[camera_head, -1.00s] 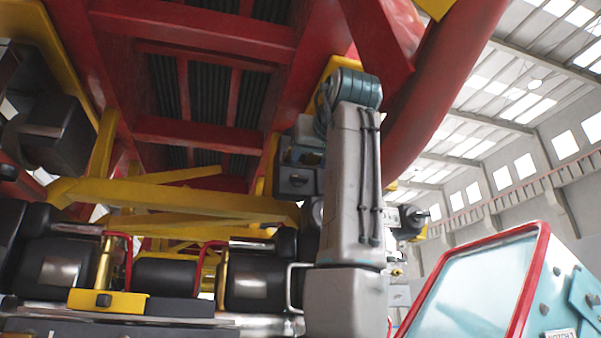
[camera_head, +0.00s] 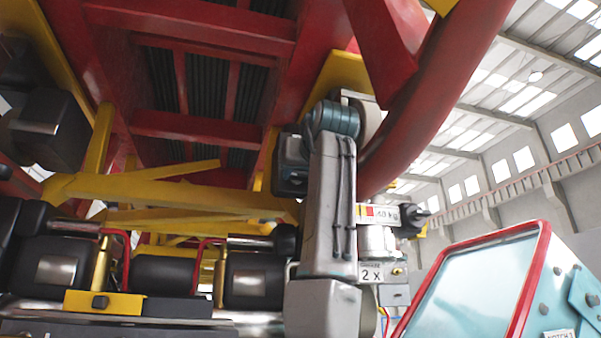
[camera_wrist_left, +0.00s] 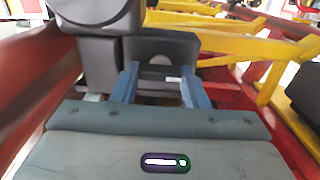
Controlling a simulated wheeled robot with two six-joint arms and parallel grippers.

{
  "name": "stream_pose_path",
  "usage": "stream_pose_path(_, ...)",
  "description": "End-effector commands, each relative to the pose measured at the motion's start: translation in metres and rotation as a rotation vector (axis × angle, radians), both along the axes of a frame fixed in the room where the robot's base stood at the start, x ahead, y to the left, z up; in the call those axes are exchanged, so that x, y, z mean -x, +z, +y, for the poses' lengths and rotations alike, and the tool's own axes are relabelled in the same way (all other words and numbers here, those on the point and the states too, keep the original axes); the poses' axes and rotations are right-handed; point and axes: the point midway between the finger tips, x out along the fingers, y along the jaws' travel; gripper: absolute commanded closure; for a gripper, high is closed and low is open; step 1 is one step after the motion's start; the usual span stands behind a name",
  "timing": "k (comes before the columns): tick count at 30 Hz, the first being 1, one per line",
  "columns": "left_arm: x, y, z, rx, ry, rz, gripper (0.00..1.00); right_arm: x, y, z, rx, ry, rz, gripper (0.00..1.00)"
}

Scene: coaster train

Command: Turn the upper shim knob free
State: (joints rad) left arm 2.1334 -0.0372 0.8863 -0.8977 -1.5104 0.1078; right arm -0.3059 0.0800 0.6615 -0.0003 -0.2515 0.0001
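My left arm (camera_head: 330,205) rises through the middle of the head view, bending at a teal joint near the red beam. Its fingers are hidden there. In the left wrist view my left gripper (camera_wrist_left: 160,72) shows two blue fingers standing apart. A dark grey block (camera_wrist_left: 165,48) with a pale rounded mark lies just beyond and between the fingertips; I cannot tell whether they touch it. I cannot make out the upper shim knob for certain. A dark knob-like part (camera_head: 414,217) sits right of the arm, beside a cylinder with a "40 kg" label (camera_head: 385,214). My right gripper is not in view.
Red beams (camera_head: 205,30) and a thick red tube (camera_head: 425,100) hang close overhead. Yellow bars (camera_head: 170,195) and dark wheel units (camera_head: 254,280) fill the left. A teal panel with a red rim (camera_head: 530,262) stands at lower right.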

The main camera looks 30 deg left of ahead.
Motion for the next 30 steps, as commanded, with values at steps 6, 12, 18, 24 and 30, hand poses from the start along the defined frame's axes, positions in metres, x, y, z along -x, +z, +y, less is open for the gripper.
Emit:
stream_pose_path(6,0.0,0.001,0.0,0.01,-0.001,-0.012,0.83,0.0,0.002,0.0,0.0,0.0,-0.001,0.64)
stream_pose_path(12,0.0,0.003,0.0,0.06,-0.001,-0.072,0.83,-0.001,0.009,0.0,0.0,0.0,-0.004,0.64)
stream_pose_path(18,0.001,0.004,0.0,0.157,-0.001,-0.187,0.83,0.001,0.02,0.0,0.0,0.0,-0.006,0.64)
stream_pose_path(24,0.001,0.004,0.0,0.28,-0.001,-0.331,0.83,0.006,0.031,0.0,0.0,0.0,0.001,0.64)
stream_pose_path(30,0.001,0.004,0.001,0.402,0.0,-0.476,0.83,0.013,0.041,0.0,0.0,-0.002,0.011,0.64)
